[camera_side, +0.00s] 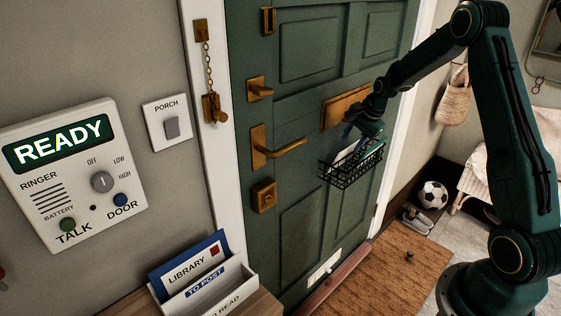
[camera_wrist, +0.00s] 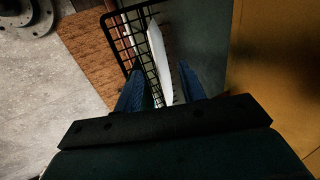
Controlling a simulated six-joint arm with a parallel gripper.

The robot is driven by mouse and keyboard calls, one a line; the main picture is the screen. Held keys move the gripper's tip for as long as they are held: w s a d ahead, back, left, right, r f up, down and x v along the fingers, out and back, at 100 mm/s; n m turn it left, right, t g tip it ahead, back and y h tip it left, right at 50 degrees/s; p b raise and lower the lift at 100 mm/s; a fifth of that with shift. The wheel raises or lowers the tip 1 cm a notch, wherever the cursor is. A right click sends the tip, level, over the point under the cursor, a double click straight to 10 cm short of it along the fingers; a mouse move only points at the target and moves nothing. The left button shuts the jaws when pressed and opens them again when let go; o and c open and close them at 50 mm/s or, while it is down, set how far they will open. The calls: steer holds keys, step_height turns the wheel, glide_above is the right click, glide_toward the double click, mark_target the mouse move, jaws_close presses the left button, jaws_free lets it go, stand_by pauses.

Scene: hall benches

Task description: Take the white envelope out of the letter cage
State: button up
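The black wire letter cage (camera_side: 349,176) hangs on the green door below the brass letter plate (camera_side: 343,105). The white envelope (camera_side: 345,153) stands tilted in the cage, its upper part showing above the rim. In the wrist view the envelope (camera_wrist: 158,55) is a thin white strip seen edge-on, beside the cage's wire mesh (camera_wrist: 122,30). My gripper (camera_side: 362,130) is just above the cage, pointing down. In the wrist view its two blue fingers (camera_wrist: 160,72) are apart, one on each side of the envelope, with gaps showing. The envelope's lower end is partly hidden.
A brass door handle (camera_side: 281,148) and lock (camera_side: 264,195) sit left of the cage. A letter rack (camera_side: 215,290) stands at the lower left. A doormat (camera_side: 400,262), a soccer ball (camera_side: 432,194) and shoes (camera_side: 416,220) are on the floor. The space below the cage is clear.

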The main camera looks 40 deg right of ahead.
mark_target(345, 155)
steer(key=shift+x, duration=2.65)
steer(key=shift+a, duration=0.1)
jaws_close()
